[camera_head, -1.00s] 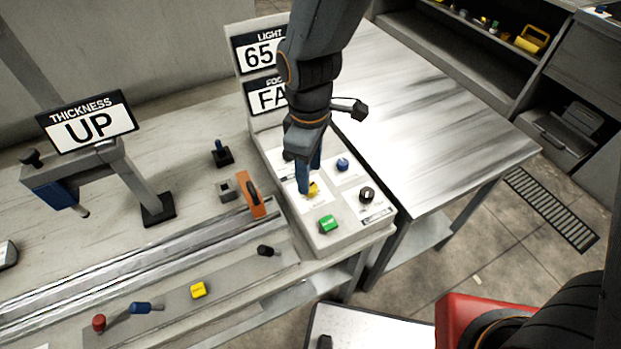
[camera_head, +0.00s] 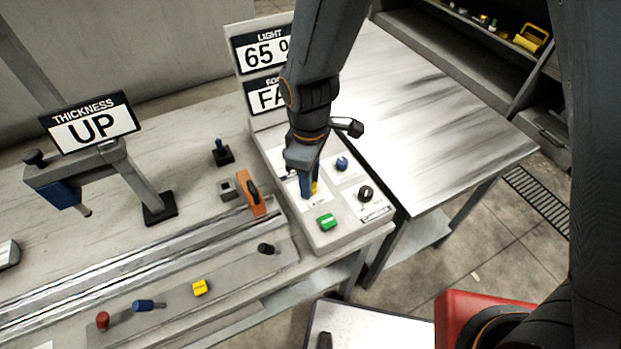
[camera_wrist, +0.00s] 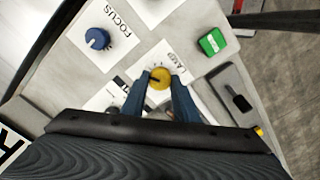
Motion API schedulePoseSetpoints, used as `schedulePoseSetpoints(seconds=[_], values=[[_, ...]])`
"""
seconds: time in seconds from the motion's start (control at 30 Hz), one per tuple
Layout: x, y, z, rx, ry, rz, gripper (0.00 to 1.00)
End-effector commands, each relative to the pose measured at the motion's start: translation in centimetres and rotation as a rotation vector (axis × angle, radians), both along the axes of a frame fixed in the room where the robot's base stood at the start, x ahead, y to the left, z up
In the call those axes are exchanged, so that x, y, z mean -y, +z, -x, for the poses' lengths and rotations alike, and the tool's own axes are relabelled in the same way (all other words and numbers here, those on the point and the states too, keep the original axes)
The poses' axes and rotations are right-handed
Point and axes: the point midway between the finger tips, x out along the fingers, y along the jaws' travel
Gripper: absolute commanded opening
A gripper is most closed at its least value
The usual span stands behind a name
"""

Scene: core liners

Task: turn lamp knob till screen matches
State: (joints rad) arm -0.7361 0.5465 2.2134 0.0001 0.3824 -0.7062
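The lamp knob (camera_wrist: 160,78) is yellow and round, on a white label reading LAMP in the wrist view. In the head view only a small part of the knob (camera_head: 315,187) shows beside a finger. My gripper (camera_wrist: 161,80) has its two blue fingers apart, one on each side of the knob. I cannot tell whether they touch it. In the head view my gripper (camera_head: 310,188) points down at the sloped panel (camera_head: 285,160).
The blue FOCUS knob (camera_wrist: 97,39), green button (camera_wrist: 211,41) and black knob (camera_head: 366,194) stand close by. A second screen (camera_head: 262,95) is partly hidden, showing "FA". The metal table (camera_head: 430,130) on the right is clear.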

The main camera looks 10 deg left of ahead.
Motion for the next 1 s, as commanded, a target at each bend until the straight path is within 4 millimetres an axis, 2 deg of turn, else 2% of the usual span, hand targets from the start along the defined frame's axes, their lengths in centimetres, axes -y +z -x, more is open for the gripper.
schedulePoseSetpoints(seconds=[0.4,0.7,0.73,0.8,0.83,1.0], values=[[-0.04,0.11,-0.14,0.001,-0.208,-0.002,0.05],[-0.07,0.08,-0.2,0.002,-0.22,-0.003,0.05],[-0.06,0.08,-0.21,0.002,-0.22,-0.003,0.3],[-0.07,0.08,-0.19,0.002,-0.22,-0.003,0.42],[-0.06,0.07,-0.18,0.002,-0.22,-0.002,0.46],[-0.06,0.05,-0.11,0.001,-0.219,-0.001,0.46]])
